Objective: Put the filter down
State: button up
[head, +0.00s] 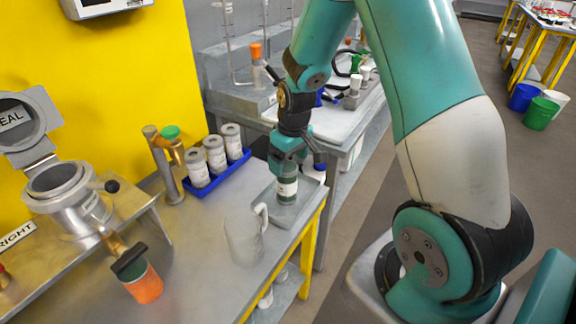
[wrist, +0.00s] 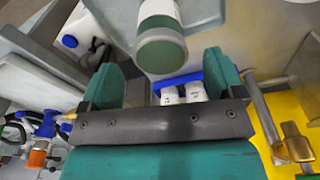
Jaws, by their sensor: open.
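The filter, a green cylinder with a white label band (head: 287,188), stands upright on the grey tray (head: 309,199) at the bench's right end. My gripper (head: 288,165) is right above it, pointing down. In the wrist view the filter's round green end (wrist: 162,52) shows just beyond the gap between my two teal fingers (wrist: 164,75). The fingers are spread wide with clear space on both sides of the filter, and nothing is held. The filter's top is partly hidden by my gripper in the head view.
A blue tray (head: 238,162) holds grey labelled canisters (head: 215,154) behind and left. A clear jug (head: 243,238) stands close to the grey tray's front left. A metal vessel (head: 66,190) with an open lid and an orange-ended, black-handled tool (head: 143,285) are further left.

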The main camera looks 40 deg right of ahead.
notch_tip(320, 180, up, 8)
jog(key=s, duration=0.1)
jog(key=s+a+r+n+y, duration=0.1)
jog(key=s+a+r+n, duration=0.1)
jog(key=s+a+r, duration=0.45)
jog(key=s+a+r+n+y, duration=0.1)
jog(key=s+a+r+y, duration=0.15)
jog(key=a, duration=0.75)
jog(key=s+a+r+n+g, duration=0.1)
jog(key=s+a, duration=0.5)
jog(key=s, duration=0.6)
jog(key=shift+s+r+n, duration=0.15)
jog(key=shift+r+n, duration=0.45)
jog(key=shift+y, duration=0.25)
